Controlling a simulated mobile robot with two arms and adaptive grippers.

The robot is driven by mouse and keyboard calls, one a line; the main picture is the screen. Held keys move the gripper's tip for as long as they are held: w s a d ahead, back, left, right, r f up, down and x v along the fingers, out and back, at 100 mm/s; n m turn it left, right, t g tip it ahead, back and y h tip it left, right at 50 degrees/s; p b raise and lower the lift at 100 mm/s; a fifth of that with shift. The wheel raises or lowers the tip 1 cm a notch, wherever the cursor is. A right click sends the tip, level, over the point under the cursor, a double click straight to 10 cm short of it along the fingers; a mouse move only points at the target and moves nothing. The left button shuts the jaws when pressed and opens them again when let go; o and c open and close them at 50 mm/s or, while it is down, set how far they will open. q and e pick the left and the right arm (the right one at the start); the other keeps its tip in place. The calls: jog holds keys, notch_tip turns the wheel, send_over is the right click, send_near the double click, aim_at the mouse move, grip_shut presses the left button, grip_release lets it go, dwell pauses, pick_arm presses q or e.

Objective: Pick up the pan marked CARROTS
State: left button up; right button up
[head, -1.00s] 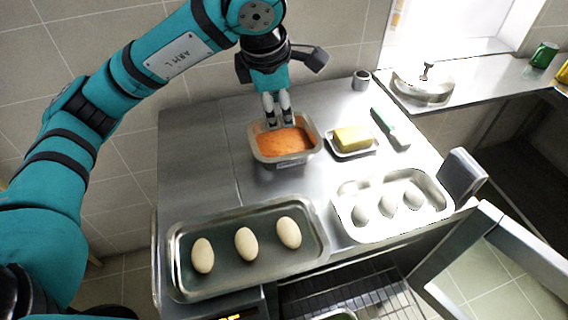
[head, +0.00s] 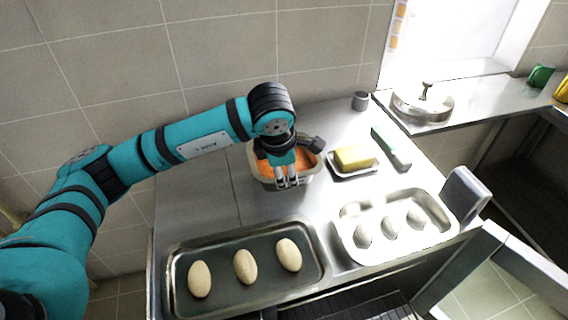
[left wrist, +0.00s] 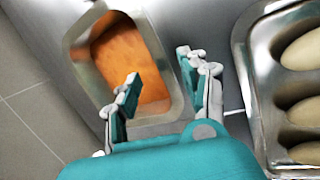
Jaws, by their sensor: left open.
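A small metal pan (head: 263,179) with an orange filling stands on the steel table, in front of the tiled wall. The filling looks like carrots; no marking is readable now. The pan also shows at the upper left in the left wrist view (left wrist: 84,66). My left gripper (head: 287,184) is open and points down at the pan's near side. In the left wrist view its fingers (left wrist: 160,70) are apart, one over the orange filling and one beyond the rim. I cannot tell whether they touch the wall. My right gripper is out of view.
A dark tray (head: 180,285) with three pale oval pieces lies at front left. A shiny tray (head: 345,243) with similar pieces is at front right. A butter dish (head: 372,168), a green-handled tool (head: 392,148) and a small cup (head: 360,100) are right of the pan.

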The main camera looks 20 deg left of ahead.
aim_at(286, 176)
pick_arm(q)
jog(key=p+x, duration=0.1)
jog(key=x, duration=0.3)
jog(key=shift+s+f+p, duration=0.15)
jog(key=shift+s+p, duration=0.05)
jog(key=shift+p, duration=0.15)
jog(key=shift+w+f, duration=0.2)
jog(key=shift+f, duration=0.35)
grip_shut()
jog(key=shift+r, duration=0.2)
